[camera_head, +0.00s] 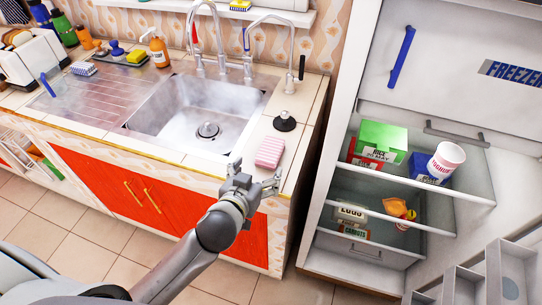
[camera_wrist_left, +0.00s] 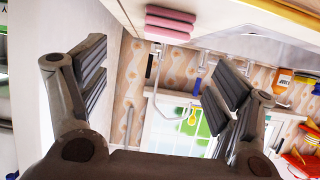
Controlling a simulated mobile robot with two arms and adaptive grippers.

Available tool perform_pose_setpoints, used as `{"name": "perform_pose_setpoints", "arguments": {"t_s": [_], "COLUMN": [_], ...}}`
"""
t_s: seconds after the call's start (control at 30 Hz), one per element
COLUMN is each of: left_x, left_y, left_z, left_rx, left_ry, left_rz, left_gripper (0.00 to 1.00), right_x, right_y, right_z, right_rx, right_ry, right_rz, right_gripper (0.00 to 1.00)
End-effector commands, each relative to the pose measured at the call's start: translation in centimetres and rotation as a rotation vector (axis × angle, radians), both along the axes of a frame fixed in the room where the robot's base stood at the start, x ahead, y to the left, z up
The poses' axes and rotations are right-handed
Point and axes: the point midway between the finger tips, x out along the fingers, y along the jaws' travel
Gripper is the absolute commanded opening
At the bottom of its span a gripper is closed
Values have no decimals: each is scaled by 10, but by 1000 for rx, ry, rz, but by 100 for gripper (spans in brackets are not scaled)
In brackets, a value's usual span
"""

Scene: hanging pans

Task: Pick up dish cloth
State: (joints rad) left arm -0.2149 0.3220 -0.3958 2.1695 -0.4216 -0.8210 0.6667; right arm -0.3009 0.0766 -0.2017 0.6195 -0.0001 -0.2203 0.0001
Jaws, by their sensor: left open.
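A pink folded dish cloth (camera_head: 269,152) lies on the tiled counter to the right of the sink, near the front edge. It also shows at the top of the left wrist view (camera_wrist_left: 170,24) as stacked pink folds. My left gripper (camera_head: 256,176) is open and empty, just in front of the counter edge and close to the cloth, not around it. In the left wrist view its two fingers (camera_wrist_left: 158,72) are spread wide, with the cloth beyond them. My right gripper is not in view.
The steel sink (camera_head: 165,112) with tall taps is left of the cloth. A blue-and-white cloth (camera_head: 83,68) lies at the back left.

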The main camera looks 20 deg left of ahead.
Motion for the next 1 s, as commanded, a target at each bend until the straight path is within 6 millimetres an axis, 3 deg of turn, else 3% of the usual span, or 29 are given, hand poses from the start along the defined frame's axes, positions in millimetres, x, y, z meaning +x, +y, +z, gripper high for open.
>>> {"name": "perform_pose_setpoints", "arguments": {"t_s": [0.4, 0.67, 1.0], "left_x": [45, 57, 90], "left_y": [-2, -1, 4], "left_z": [-14, -20, -36], "left_rx": [-2, -2, -2], "left_ry": [-11, -10, -10], "left_rz": [-2, -2, -1], "left_gripper": [84, 84, 84], "right_x": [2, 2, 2], "right_y": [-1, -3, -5], "right_z": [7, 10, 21], "right_rx": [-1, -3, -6], "right_ry": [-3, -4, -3], "right_rz": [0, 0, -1], "right_gripper": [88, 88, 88]}}
